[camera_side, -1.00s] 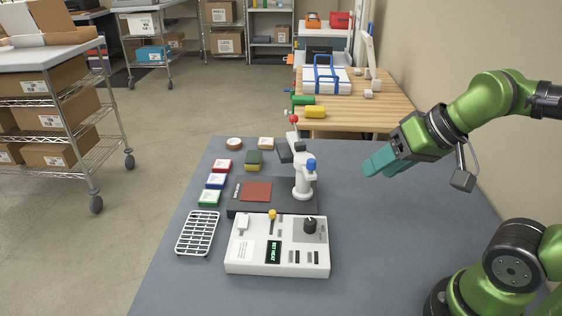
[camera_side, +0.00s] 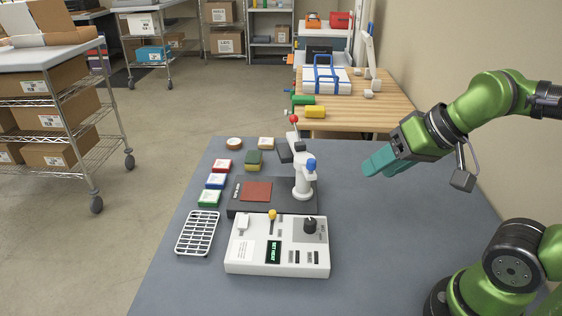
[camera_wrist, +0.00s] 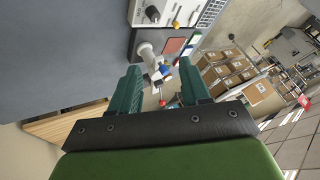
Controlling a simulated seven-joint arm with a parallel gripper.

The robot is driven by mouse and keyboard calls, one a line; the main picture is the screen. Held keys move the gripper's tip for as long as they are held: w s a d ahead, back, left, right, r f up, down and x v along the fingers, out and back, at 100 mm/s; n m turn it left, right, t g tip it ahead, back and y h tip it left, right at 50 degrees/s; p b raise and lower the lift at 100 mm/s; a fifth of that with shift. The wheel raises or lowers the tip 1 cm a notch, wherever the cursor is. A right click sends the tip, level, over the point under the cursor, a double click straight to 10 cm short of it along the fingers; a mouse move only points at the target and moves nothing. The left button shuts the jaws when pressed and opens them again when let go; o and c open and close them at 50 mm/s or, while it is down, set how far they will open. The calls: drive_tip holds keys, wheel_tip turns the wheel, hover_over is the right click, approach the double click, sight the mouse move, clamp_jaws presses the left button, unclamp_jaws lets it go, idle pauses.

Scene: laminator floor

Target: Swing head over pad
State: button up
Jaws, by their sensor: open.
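The press stands on the grey table in the side view, with a dark base (camera_side: 238,208), a reddish-brown pad (camera_side: 257,191) and a white post (camera_side: 303,190) at the base's right end. The head (camera_side: 286,153) is a dark arm at the post's top, pointing toward the back, with a red-knobbed lever (camera_side: 293,119) and a blue knob (camera_side: 311,163). It is off to the back right of the pad. My gripper (camera_side: 372,168) has teal fingers and is in the air to the right of the press, touching nothing. In the wrist view its fingers (camera_wrist: 160,92) are apart and empty.
A white control box (camera_side: 277,260) with a yellow-tipped lever and black knob stands in front of the press. A white wire rack (camera_side: 198,232) lies left of it. Several small coloured pads (camera_side: 216,181) lie left of the press. The table's right side is clear.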

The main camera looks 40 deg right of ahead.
sight(309, 163)
drive_tip(key=shift+o, duration=0.2)
drive_tip(key=w+a+f+n+g+h, duration=0.2)
drive_tip(key=f+n+h, duration=0.1)
drive_tip(key=f+n, duration=0.1)
drive_tip(key=w+a+f+n+g+h, duration=0.3)
drive_tip(key=f+n, duration=0.2)
drive_tip(key=n, duration=0.1)
drive_tip(key=w+a+f+n+g+h, duration=0.2)
drive_tip(key=w+a+f+n+h, duration=0.1)
drive_tip(key=f+n, duration=0.2)
drive_tip(key=shift+h, duration=0.3)
drive_tip(key=w+a+n+t+h, duration=0.1)
drive_tip(key=n+h, duration=0.1)
drive_tip(key=w+a+n+t+h, duration=0.1)
drive_tip(key=n+h, duration=0.1)
drive_tip(key=w+a+n+h, duration=0.1)
drive_tip(key=w+n+h, duration=0.1)
drive_tip(key=shift+w+a+f+t, duration=0.1)
drive_tip(key=shift+a+t, duration=0.3)
drive_tip(key=shift+w+a+r+n+t+h, duration=0.8)
drive_tip(key=shift+w+a+r+n+h, duration=0.35)
drive_tip(key=shift+r+n+h, duration=1)
drive_tip(key=shift+y, duration=0.25)
drive_tip(key=x, duration=1.6)
drive_tip(key=shift+d+r, duration=0.1)
drive_tip(key=shift+r, duration=0.1)
